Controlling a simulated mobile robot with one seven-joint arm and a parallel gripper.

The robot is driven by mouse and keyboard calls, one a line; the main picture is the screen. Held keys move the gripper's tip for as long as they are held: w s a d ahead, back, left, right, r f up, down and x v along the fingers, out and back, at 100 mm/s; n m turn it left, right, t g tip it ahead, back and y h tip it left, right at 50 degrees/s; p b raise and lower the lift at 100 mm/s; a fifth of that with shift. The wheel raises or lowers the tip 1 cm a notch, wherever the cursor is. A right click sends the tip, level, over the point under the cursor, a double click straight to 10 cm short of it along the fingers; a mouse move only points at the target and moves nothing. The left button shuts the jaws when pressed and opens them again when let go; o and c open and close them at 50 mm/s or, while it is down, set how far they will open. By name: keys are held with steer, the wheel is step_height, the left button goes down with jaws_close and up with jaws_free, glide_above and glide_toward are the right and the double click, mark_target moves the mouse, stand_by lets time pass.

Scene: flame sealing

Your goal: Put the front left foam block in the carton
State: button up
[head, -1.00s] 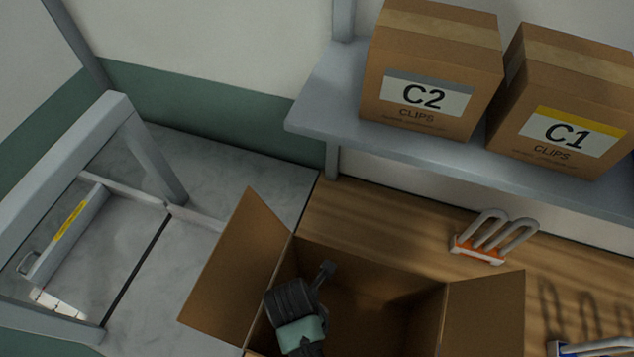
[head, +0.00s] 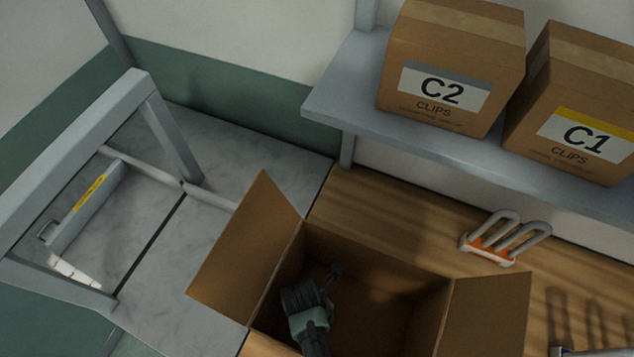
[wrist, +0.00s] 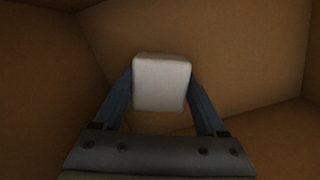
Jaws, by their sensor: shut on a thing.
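The open cardboard carton (head: 400,300) stands on the wooden bench, its side flaps spread outward. My gripper (head: 334,271) is down inside the carton, towards its left side. In the wrist view my gripper (wrist: 160,90) is shut on a white foam block (wrist: 161,82), with one finger on each side of it. Brown carton walls surround the block there. I cannot tell whether the block touches the carton floor. In the head view the block is not visible.
Boxes C2 (head: 450,70) and C1 (head: 575,105) stand on a grey shelf (head: 345,115) behind the carton. An orange-and-white rack with grey loops (head: 490,250) stands on the bench right of the carton. A grey frame (head: 80,150) is at the left.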

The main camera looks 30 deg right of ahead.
steer(key=shift+f, duration=0.15)
steer(key=o, duration=1.2)
steer(key=shift+o, duration=0.2)
steer(key=shift+r, duration=0.2)
step_height(320, 180, up, 12)
steer(key=a, duration=0.1)
steer(key=shift+s+a, duration=0.3)
steer(key=shift+a, duration=0.05)
steer(key=shift+f, duration=0.1)
